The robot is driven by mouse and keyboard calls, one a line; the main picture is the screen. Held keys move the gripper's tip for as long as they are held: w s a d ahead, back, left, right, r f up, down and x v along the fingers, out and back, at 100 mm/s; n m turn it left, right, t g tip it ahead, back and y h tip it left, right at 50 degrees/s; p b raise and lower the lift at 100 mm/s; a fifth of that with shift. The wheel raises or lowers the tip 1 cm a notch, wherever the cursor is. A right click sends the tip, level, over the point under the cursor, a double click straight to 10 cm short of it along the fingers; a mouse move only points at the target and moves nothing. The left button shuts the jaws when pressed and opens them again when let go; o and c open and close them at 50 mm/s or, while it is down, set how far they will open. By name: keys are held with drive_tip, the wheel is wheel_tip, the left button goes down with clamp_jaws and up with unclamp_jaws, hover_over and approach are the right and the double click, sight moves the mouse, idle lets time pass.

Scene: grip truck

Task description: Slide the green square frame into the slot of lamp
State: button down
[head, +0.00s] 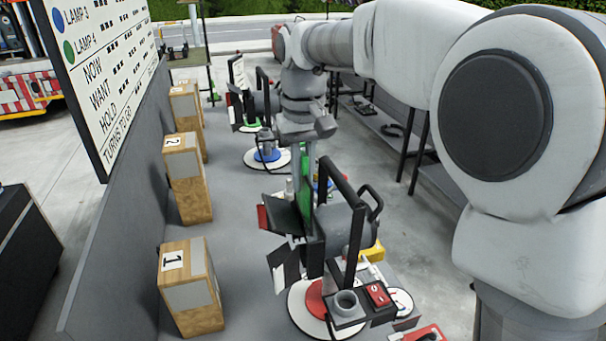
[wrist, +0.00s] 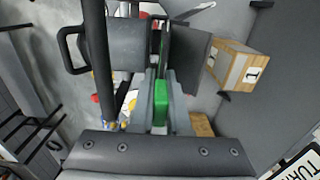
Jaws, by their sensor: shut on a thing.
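My gripper (wrist: 161,82) is shut on the green square frame (wrist: 160,118), which shows nearly edge-on between the two fingers. In the head view the green frame (head: 307,178) stands upright at the front of the nearest lamp (head: 333,228), beside its black barn door (head: 286,213). The grey lamp body also shows in the wrist view (wrist: 126,45), left of the fingers. The frame's lower part lies in line with the gap between lamp body and barn door. The slot is hidden, so I cannot tell how deep the frame sits.
A wooden block marked 1 (head: 188,285) stands left of the lamp, with more numbered blocks behind it. A black yoke (head: 356,235) rises close beside the lamp. Another lamp (head: 262,100) stands farther back. A lettered board (head: 105,60) is at the left.

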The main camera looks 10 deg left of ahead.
sight(304, 153)
drive_tip(key=shift+f+b, duration=3.1)
drive_tip(key=shift+f, duration=2.1)
drive_tip(key=c, duration=0.8)
unclamp_jaws()
drive_tip(key=shift+r, duration=0.2)
drive_tip(key=shift+w+r, duration=0.1)
drive_tip(key=shift+r, duration=0.2)
wheel_tip(304, 153, up, 17)
drive_tip(key=p, duration=0.3)
drive_tip(key=shift+f, duration=0.2)
